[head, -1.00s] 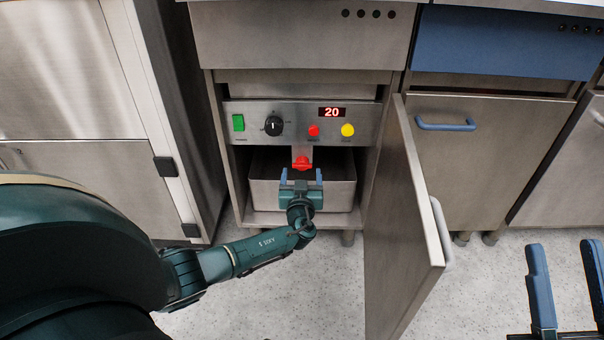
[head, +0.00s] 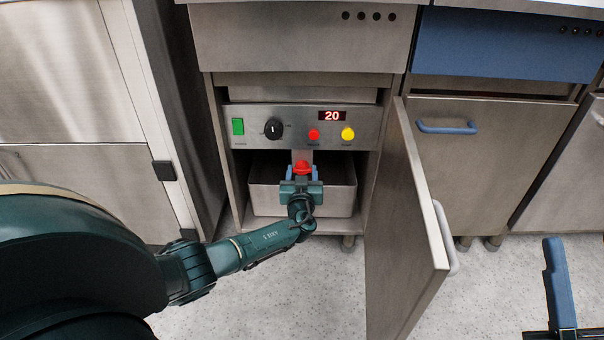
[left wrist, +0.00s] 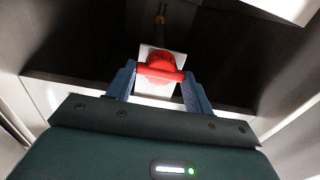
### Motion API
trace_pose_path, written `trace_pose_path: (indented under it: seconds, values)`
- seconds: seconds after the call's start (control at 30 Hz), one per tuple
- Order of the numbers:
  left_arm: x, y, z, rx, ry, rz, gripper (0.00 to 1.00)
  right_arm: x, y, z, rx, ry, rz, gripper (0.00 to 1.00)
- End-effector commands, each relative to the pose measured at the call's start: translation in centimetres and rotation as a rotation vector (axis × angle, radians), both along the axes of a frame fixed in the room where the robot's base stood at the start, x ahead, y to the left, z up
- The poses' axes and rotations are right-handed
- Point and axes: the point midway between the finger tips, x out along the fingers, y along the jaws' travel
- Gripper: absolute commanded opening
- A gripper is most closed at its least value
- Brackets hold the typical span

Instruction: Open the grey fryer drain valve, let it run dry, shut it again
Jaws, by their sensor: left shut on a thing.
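The grey fryer (head: 303,39) has its cabinet open. A red drain valve handle (head: 302,167) sits below the control panel, above a steel drain pan (head: 265,190). My left gripper (head: 301,178) is at the valve, its blue fingers on either side. In the left wrist view, the red handle (left wrist: 162,67) has its bar lying crosswise between the fingertips (left wrist: 160,82), on a pale plate, and the gripper is shut on it. No flow of liquid is visible. My right gripper (head: 559,285) shows one blue finger at the lower right; its other finger is out of frame.
The panel (head: 355,113) has a green switch (head: 238,126), a black knob (head: 273,129), red and yellow buttons and a display reading 20. The open door (head: 405,230) stands out right of the cabinet. A blue-fronted fryer (head: 500,45) stands to the right.

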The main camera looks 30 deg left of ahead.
Motion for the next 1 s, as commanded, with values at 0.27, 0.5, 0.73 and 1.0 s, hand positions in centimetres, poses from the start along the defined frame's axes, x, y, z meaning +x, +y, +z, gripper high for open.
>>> trace_pose_path:
  seconds: [0.27, 0.5, 0.73, 1.0]
  values:
    - [0.0, 0.0, 0.0, 0.003, 0.002, 0.0, 0.29, 0.0, 0.0, -0.1, 0.0, 0.001, 0.0, 0.36]
    - [0.0, 0.0, -0.1, 0.057, 0.035, 0.0, 0.29, -0.1, 0.0, -0.3, -0.002, -0.009, -0.001, 0.36]
    - [0.0, -0.1, -0.2, 0.192, 0.118, 0.0, 0.29, -0.2, 0.0, 0.4, -0.009, -0.071, -0.001, 0.36]
    - [0.0, -0.2, -0.1, 0.408, 0.251, -0.001, 0.29, -0.5, -0.2, 1.4, -0.012, -0.121, -0.001, 0.36]
